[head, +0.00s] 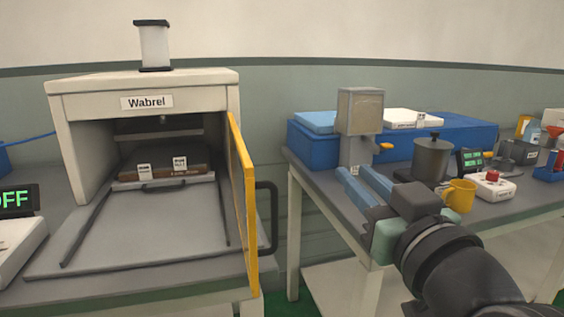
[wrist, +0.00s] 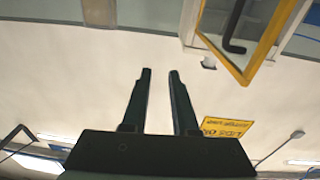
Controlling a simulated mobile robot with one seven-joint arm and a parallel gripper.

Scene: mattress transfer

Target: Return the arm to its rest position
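My gripper (head: 364,182) is at the right of the head view, raised in front of the right table. Its two blue-grey fingers point up and left and stand apart, with nothing between them. In the wrist view, the two dark fingers (wrist: 160,90) also show a gap between them against a pale background. My dark arm comes in from the lower right corner of the head view. The fingers overlap the grey dispenser-like device (head: 360,112) in the picture; I cannot tell the distance between them.
A white cabinet labelled Wabrel (head: 150,82) stands at left, its yellow-edged door (head: 243,205) open toward me. Inside lies a dark labelled block (head: 165,164). The right table (head: 325,185) bears a blue container (head: 460,135), a grey pot (head: 431,158), and a yellow mug (head: 459,196).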

